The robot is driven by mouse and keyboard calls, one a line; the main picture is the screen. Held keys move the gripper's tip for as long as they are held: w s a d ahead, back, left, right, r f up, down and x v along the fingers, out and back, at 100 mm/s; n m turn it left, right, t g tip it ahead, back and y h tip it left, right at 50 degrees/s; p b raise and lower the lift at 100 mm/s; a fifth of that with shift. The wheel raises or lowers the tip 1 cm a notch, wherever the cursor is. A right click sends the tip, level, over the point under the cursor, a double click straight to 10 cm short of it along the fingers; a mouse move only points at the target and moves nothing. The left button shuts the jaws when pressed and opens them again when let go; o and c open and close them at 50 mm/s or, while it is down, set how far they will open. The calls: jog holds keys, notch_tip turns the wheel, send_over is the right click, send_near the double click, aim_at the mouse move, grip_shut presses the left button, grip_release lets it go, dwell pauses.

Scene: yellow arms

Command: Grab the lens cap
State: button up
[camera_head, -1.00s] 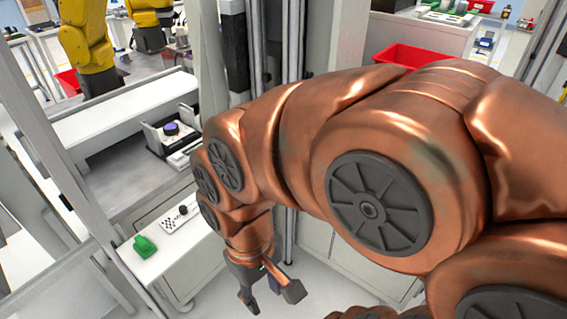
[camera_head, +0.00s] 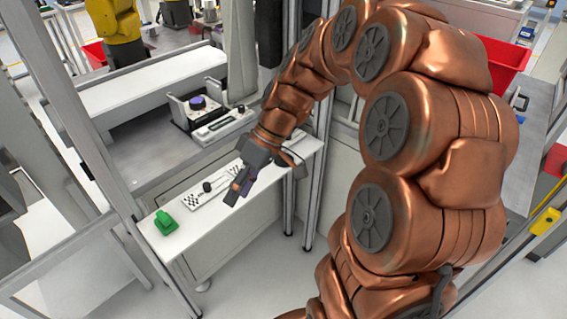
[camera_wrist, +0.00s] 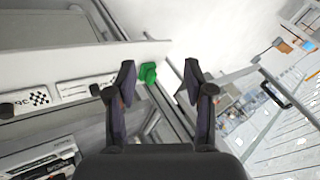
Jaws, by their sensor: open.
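A small dark round piece (camera_head: 207,187), which looks like the lens cap, lies on a white checkered card on the white shelf. In the wrist view a dark bit (camera_wrist: 95,90) beside the left finger may be the same piece; it is partly hidden. My gripper (camera_head: 240,188) is above the shelf, to the right of the dark piece and apart from it. In the wrist view my gripper (camera_wrist: 160,76) has its two fingers spread with nothing between them.
A green object (camera_head: 165,222) sits on the shelf's left end; it also shows beyond the fingers in the wrist view (camera_wrist: 148,73). A device with a purple-topped knob (camera_head: 197,102) stands on the bench behind. Metal frame posts (camera_head: 97,130) rise at the left.

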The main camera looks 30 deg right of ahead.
jog(key=w+d+f+n+t+y+b, duration=0.2)
jog(key=w+d+f+t, duration=0.2)
jog(key=w+d, duration=0.75)
jog(key=w+d+f+t+b, duration=0.1)
jog(key=d+f+t, duration=0.15)
jog(key=d, duration=0.55)
jog(key=d+f+t+b, duration=0.1)
jog(key=d+f+t, duration=0.15)
jog(key=d, duration=0.65)
jog(key=shift+n, duration=0.5)
jog(key=shift+d+f+p+x, duration=0.15)
jog(key=shift+f+p+x, duration=0.2)
jog(key=shift+x, duration=1)
jog(key=shift+d+f+p+x, duration=0.15)
jog(key=shift+p+x, duration=0.35)
jog(key=shift+x, duration=0.8)
jog(key=shift+d+f+p+x, duration=0.2)
jog(key=shift+p+x, duration=0.2)
jog(key=shift+x, duration=0.95)
jog(key=shift+s, duration=0.1)
grip_shut()
